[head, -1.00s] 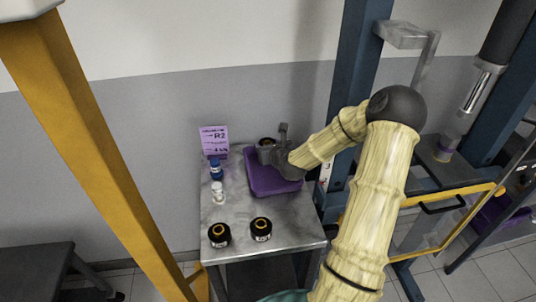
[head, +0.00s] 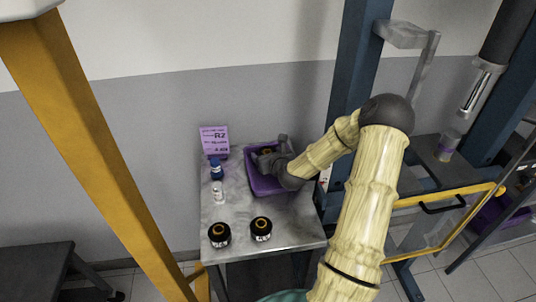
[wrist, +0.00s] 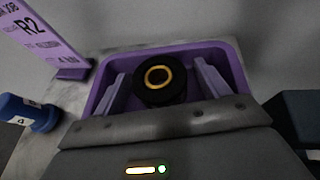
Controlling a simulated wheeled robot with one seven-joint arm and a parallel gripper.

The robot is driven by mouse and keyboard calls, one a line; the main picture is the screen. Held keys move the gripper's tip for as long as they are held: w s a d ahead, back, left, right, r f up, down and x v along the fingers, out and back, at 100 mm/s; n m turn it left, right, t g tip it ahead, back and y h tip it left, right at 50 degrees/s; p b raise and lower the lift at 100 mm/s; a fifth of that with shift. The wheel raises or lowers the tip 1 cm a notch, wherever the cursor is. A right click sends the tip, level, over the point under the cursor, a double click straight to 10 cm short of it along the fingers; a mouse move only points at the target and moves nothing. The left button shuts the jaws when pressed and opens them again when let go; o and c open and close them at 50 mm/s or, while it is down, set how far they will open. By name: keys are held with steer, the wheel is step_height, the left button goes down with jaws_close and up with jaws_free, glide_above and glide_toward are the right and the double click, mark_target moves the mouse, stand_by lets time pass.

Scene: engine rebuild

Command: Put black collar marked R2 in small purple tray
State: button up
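A black collar with a gold ring on top (wrist: 160,85) sits upright inside the small purple tray (wrist: 236,62) in the wrist view. Its marking is not visible. My gripper (wrist: 161,78) is open, with one finger on each side of the collar and a gap showing on both sides. In the head view my gripper (head: 270,160) is low over the back of the purple tray (head: 262,188), and the collar (head: 267,149) shows only in part behind it.
Two more black collars (head: 220,235) (head: 261,229) stand at the front of the metal table (head: 240,205). A purple R2 sign (head: 214,141) stands at the back left.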

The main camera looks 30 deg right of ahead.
steer(key=shift+s+r, duration=0.1)
steer(key=shift+r, duration=0.05)
steer(key=v, duration=1.1)
steer(key=shift+s+r, duration=0.15)
steer(key=shift+s, duration=0.25)
step_height(320, 180, up, 10)
steer(key=p, duration=0.9)
